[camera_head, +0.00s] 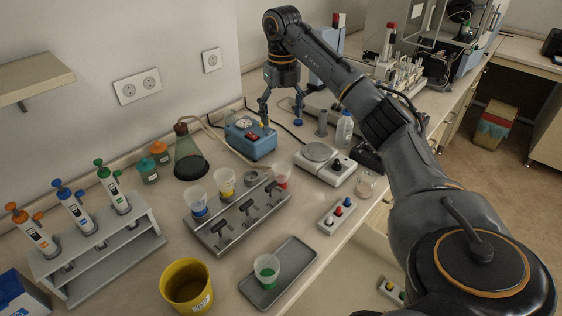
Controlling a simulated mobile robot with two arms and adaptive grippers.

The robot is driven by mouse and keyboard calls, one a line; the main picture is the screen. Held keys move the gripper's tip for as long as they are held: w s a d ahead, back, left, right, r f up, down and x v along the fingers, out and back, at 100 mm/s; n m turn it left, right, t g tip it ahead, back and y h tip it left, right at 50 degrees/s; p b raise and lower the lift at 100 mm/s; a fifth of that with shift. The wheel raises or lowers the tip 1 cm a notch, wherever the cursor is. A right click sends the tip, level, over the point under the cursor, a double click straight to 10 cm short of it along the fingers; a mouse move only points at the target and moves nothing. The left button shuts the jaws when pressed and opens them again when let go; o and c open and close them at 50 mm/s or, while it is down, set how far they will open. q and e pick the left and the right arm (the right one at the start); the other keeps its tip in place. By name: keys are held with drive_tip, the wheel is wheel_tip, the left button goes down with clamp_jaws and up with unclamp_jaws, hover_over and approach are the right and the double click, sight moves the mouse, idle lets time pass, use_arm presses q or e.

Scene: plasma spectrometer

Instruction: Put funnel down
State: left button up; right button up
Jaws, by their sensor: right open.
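Several translucent cup-shaped funnels with coloured bases are in view. The green funnel (266,271) stands upright on the grey tray (293,262) at the front. The blue funnel (197,204), the yellow funnel (225,183) and the red funnel (282,176) sit along the grey metal manifold (222,235) with black levers. A grey ring-like seat (251,177) on the manifold, between yellow and red, holds no cup. My right gripper (282,122) is open and empty, pointing down at the back by the blue pump box, well away from the green funnel. My left gripper is out of view.
A yellow bucket (187,288) stands left of the tray. A pipette rack (100,250), a dark green flask (188,155), the blue pump box (250,139), a hotplate-like device (325,168) and a switch box (337,215) surround the manifold. The bench edge runs close to the tray's right.

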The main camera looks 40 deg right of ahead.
drive_tip(key=b, duration=0.5)
hover_over(282, 171)
drive_tip(key=s+a, duration=0.1)
drive_tip(key=a, duration=0.1)
wheel_tip(282, 171, down, 8)
drive_tip(key=r, duration=0.1)
drive_tip(key=f, duration=0.6)
drive_tip(key=f+p, duration=0.1)
drive_tip(key=f, duration=0.1)
drive_tip(key=shift+s+d+f, duration=0.1)
drive_tip(key=shift+s+f, duration=0.3)
drive_tip(key=shift+f, duration=0.6)
wheel_tip(282, 171, down, 4)
drive_tip(key=shift+f+p, duration=0.1)
drive_tip(key=shift+p, duration=0.65)
drive_tip(key=c, duration=1.2)
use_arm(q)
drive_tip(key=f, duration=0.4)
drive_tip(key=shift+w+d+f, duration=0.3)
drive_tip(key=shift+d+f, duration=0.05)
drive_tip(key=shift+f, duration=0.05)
use_arm(e)
drive_tip(key=shift+c, duration=0.4)
